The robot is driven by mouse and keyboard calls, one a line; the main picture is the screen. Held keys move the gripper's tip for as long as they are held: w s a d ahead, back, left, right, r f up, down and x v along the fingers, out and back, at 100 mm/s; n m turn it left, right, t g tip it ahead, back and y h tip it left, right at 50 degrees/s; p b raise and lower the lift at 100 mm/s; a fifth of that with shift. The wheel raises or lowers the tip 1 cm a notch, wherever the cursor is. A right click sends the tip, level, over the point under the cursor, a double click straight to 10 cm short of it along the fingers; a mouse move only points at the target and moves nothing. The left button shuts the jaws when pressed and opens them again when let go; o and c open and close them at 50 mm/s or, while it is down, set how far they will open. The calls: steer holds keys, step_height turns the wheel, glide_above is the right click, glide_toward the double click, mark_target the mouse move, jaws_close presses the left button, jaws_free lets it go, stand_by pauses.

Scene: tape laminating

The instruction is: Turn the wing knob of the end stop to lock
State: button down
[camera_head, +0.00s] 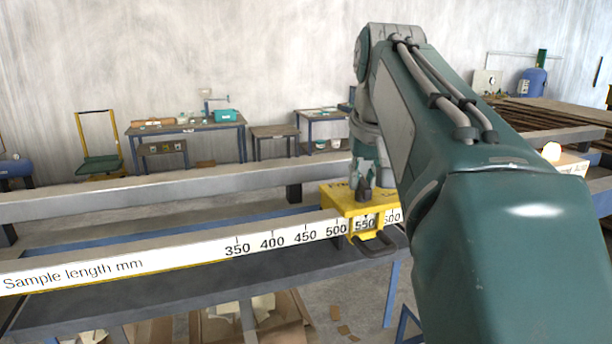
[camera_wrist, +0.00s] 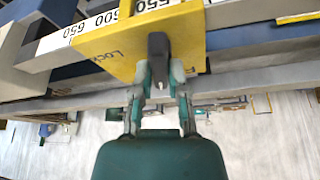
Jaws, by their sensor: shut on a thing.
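The yellow end stop (camera_head: 345,201) sits on the rail with the length scale, its window at the 550 mark. In the wrist view the end stop (camera_wrist: 110,45) fills the upper middle, with the word "Lock" on its left part and lettering partly hidden on its right. The dark wing knob (camera_wrist: 157,46) stands on its yellow face, roughly in line with my gripper. My gripper (camera_wrist: 159,80) is shut on the wing knob, one finger on each side. In the head view my gripper (camera_head: 363,190) comes down onto the end stop from above, and my arm hides part of it.
The scale rail (camera_head: 190,263) runs across the front, marked "Sample length mm". A second grey rail (camera_head: 150,197) lies behind it. Workbenches (camera_head: 185,128) and a green cart (camera_head: 100,163) stand by the far wall. Boxes (camera_head: 255,322) lie below.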

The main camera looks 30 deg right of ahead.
steer(key=m+g+h, duration=0.1)
steer(key=m, duration=0.2)
steer(key=m+g, duration=0.1)
steer(key=m, duration=0.3)
steer(key=shift+w+h, duration=0.1)
steer(key=shift+h, duration=0.3)
steer(key=m, duration=0.2)
steer(key=m+g, duration=0.1)
steer(key=m, duration=0.1)
steer(key=shift+m+g, duration=0.3)
steer(key=shift+m, duration=0.1)
steer(key=shift+m+g, duration=0.6)
steer(key=shift+m, duration=1)
steer(key=c, duration=0.6)
jaws_free()
steer(key=shift+a, duration=0.1)
steer(key=shift+c, duration=0.2)
steer(key=shift+w+r, duration=0.1)
steer(key=shift+r, duration=0.05)
